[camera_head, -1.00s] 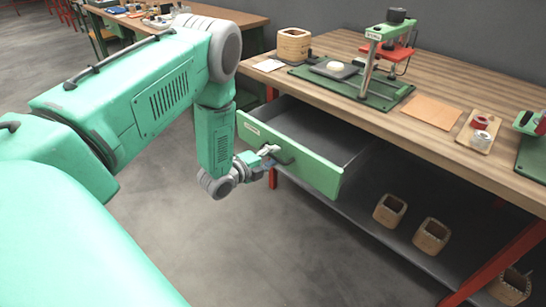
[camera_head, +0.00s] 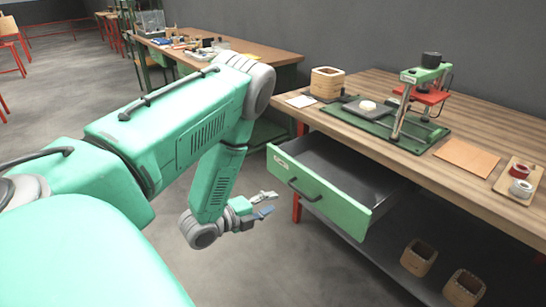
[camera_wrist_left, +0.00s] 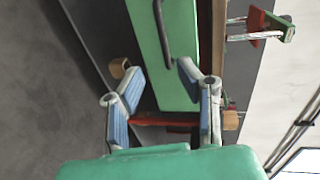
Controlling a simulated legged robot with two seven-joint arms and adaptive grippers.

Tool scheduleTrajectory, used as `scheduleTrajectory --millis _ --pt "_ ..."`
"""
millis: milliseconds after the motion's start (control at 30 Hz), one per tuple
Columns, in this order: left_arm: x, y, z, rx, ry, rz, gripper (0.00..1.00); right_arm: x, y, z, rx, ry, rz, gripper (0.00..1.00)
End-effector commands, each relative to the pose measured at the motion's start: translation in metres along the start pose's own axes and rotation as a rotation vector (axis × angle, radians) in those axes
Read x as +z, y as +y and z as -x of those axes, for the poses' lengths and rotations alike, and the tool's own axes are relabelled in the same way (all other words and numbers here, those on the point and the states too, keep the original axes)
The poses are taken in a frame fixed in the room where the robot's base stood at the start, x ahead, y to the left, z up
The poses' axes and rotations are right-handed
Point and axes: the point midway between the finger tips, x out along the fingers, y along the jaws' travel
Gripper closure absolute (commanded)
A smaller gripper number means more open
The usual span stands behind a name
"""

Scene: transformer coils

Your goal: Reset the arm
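My left arm reaches in from the left in the head view. My left gripper (camera_head: 268,203) is to the left of the drawer front, clear of the black handle (camera_head: 305,190). The left wrist view shows its two blue-padded fingers (camera_wrist_left: 160,88) spread apart with nothing between them. The green-fronted drawer (camera_head: 325,195) hangs open under the workbench, and its visible inside looks empty. Its green front (camera_wrist_left: 172,75) and handle (camera_wrist_left: 161,30) also show in the wrist view, beyond the fingertips. My right gripper is not in view.
The wooden workbench (camera_head: 480,130) carries a green press (camera_head: 410,100), a wooden box-like coil (camera_head: 327,82), an orange sheet (camera_head: 466,158) and a small tray with rolls (camera_head: 519,180). Wooden coils (camera_head: 418,257) sit on the lower shelf. Open floor lies left of the drawer.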

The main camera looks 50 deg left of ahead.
Motion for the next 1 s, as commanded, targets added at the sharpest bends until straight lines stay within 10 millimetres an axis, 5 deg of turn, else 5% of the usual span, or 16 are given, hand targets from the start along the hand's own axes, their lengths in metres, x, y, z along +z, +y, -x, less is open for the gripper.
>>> scheduleTrajectory --millis 433,667,800,1000 --pt "-0.003 0.002 -0.001 0.012 0.000 0.018 0.69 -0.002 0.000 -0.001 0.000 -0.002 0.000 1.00" --pt "-0.058 0.052 0.003 0.312 -0.075 0.426 0.69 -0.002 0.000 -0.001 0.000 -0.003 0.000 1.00" --pt "-0.113 0.101 0.042 0.617 -0.283 0.820 0.69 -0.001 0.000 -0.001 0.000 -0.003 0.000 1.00" --pt "-0.167 0.141 0.128 0.909 -0.719 1.198 0.69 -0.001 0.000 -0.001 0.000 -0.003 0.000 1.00"
